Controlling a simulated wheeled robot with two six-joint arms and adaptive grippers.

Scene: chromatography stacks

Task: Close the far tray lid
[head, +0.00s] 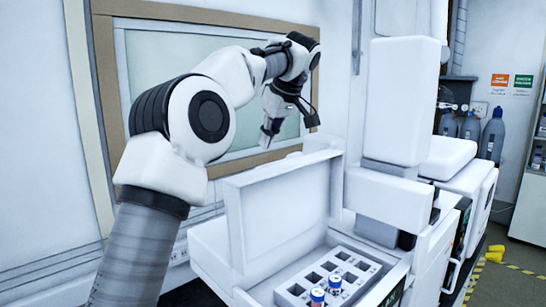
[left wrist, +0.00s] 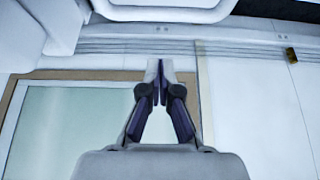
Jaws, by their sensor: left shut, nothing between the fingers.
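A white tray lid (head: 280,205) stands raised, close to upright, along the back-left side of an open tray. The tray holds a grey vial rack (head: 290,288) with square holes and two blue-capped vials (head: 318,295). It is the only clearly raised lid I see; whether it is the far one I cannot tell. My left gripper (head: 266,138) points down above and behind the lid, apart from it in the picture. The left wrist view shows its fingers (left wrist: 160,80) together with nothing between them. My right gripper is not in view.
A tall white instrument column (head: 403,100) stands right of the lid. A brown-framed window panel (head: 155,60) is on the wall behind my left arm.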

